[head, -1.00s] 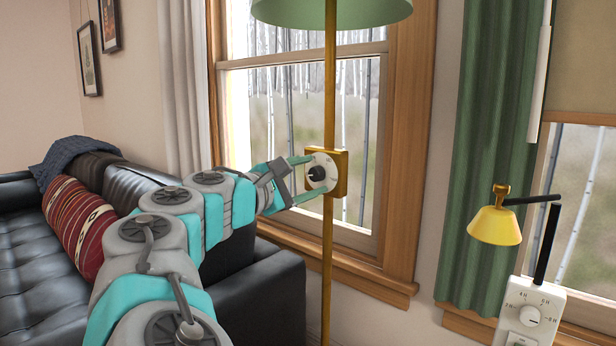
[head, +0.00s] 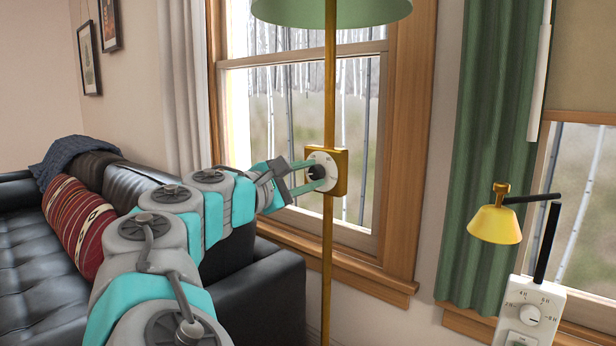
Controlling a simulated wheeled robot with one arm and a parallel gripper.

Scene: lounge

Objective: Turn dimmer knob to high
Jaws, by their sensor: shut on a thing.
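The black dimmer knob (head: 317,172) sits on a round white dial plate (head: 325,160) on a brass box (head: 341,172). The box is fixed to the brass pole (head: 327,250) of a floor lamp with a green shade (head: 332,10). My gripper (head: 312,172) comes from the left and is shut on the knob, one teal finger above it and one below. The dial's markings are too small to read, so the knob's setting cannot be told.
A black leather sofa (head: 225,295) with a red striped cushion (head: 78,228) lies left, under my arm. A window (head: 355,140) is behind the lamp. A yellow lamp (head: 495,224) and a white dial panel (head: 530,314) stand at right.

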